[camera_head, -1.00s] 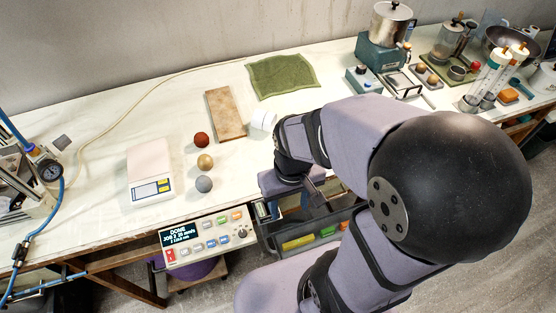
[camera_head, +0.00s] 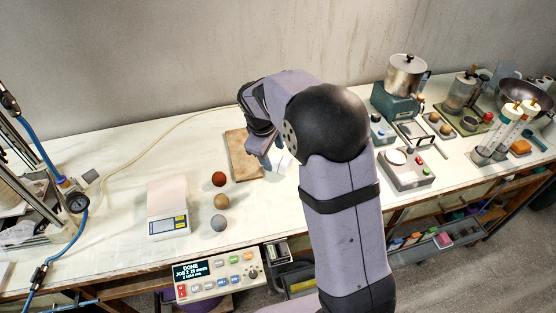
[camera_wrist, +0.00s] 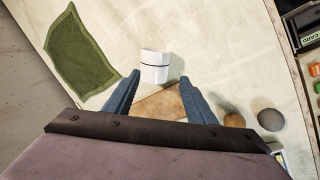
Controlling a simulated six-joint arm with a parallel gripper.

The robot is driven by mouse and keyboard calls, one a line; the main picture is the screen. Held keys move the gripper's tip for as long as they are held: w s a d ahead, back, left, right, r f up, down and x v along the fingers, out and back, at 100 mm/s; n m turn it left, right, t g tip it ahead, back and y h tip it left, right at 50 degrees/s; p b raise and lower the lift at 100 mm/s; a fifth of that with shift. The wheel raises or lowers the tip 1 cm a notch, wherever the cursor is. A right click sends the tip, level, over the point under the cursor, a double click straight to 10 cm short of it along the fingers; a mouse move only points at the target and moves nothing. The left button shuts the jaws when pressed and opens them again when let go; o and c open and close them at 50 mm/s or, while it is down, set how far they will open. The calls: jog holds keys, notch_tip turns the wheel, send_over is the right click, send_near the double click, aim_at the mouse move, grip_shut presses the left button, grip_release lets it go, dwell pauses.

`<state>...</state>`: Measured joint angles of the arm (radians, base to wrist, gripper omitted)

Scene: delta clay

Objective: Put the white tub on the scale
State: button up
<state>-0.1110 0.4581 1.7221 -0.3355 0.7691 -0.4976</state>
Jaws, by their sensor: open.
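The white tub (camera_wrist: 155,68) has a dark line around it and stands on the bench, just ahead of my fingertips in the wrist view. In the head view a small part of the tub (camera_head: 284,163) shows beside my wrist; the rest is hidden. My gripper (camera_wrist: 160,78) is open and empty, with its two blue-grey fingers spread and the tub apart from them, roughly in line with the gap. The scale (camera_head: 168,206), with a pale flat top and a yellow-edged display panel, stands at the left of the bench. Its top is empty.
A brown board (camera_head: 243,158) lies under my wrist. Red (camera_head: 218,179), tan (camera_head: 221,201) and grey (camera_head: 219,223) balls sit between board and scale. A button panel (camera_head: 216,275) is at the front edge.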

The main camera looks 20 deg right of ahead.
aim_at(273, 158)
jog(key=shift+n, duration=0.3)
jog(key=shift+w+a+p+x, duration=0.1)
jog(key=shift+w+p+x, duration=0.3)
jog(key=shift+x, duration=0.85)
jog(key=shift+w+a+p+x, duration=0.15)
jog(key=shift+p+x, duration=0.55)
jog(key=shift+x, duration=0.5)
jog(key=shift+w+d+p+x, duration=0.1)
jog(key=shift+w+p+x, duration=0.3)
jog(key=shift+x, duration=0.85)
jog(key=shift+s+r, duration=0.15)
jog(key=c, duration=0.7)
jog(key=shift+r, duration=0.1)
jog(key=shift+c, duration=0.3)
notch_tip(273, 158, up, 10)
jog(key=shift+a+f+b, duration=0.1)
jog(key=shift+b, duration=1.15)
